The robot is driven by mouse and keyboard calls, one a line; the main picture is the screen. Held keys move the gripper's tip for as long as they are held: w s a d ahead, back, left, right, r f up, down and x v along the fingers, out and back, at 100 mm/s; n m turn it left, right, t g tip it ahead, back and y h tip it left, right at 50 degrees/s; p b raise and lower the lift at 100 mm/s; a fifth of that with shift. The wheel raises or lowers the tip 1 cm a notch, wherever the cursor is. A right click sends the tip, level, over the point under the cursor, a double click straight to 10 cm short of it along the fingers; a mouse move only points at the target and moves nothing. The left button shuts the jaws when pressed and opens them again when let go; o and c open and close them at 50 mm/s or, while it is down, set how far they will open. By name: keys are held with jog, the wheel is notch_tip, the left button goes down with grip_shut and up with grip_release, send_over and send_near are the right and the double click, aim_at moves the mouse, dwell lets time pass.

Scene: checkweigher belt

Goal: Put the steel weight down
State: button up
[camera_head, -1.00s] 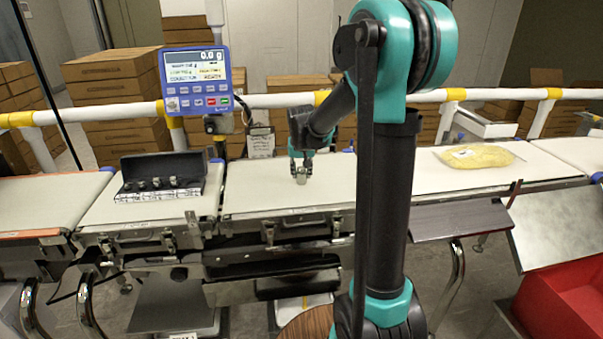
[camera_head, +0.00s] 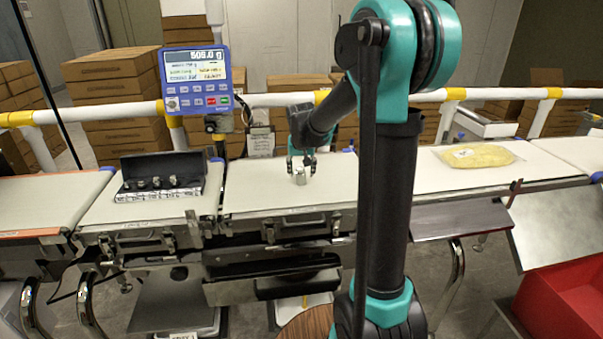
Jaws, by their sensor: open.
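The steel weight (camera_head: 299,176) is a small shiny cylinder standing upright on the white middle belt (camera_head: 250,192). My gripper (camera_head: 301,163) is open around the top of the weight, with a finger to either side. Whether a finger still touches the weight is too small to tell. The blue display (camera_head: 196,79) above the belt shows a reading that looks like 500 or 505 g.
An open black case (camera_head: 163,162) with several small weights stands on the belt to the left. A bag of yellow product (camera_head: 476,156) lies on the right belt. A red bin (camera_head: 565,308) is at the lower right. A white-and-yellow rail (camera_head: 280,100) runs behind.

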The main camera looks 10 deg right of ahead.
jog(key=d+v, duration=0.1)
jog(key=v, duration=1)
jog(key=shift+n, duration=0.4)
jog(key=s+f, duration=0.3)
jog(key=s, duration=0.1)
jog(key=s+d+f, duration=0.1)
jog(key=s+f, duration=0.1)
jog(key=s, duration=0.2)
jog(key=s+d+f, duration=0.1)
jog(key=s+f, duration=0.2)
jog(key=s, duration=0.1)
jog(key=shift+d+f, duration=0.15)
jog(key=shift+f, duration=0.2)
jog(key=s+d+f+n, duration=0.1)
jog(key=s+f, duration=0.9)
jog(key=s, duration=0.4)
jog(key=shift+s+d+f+y, duration=0.2)
jog(key=shift+s+d+y, duration=0.05)
jog(key=shift+s+y, duration=0.05)
jog(key=shift+c, duration=0.2)
dwell(0.4)
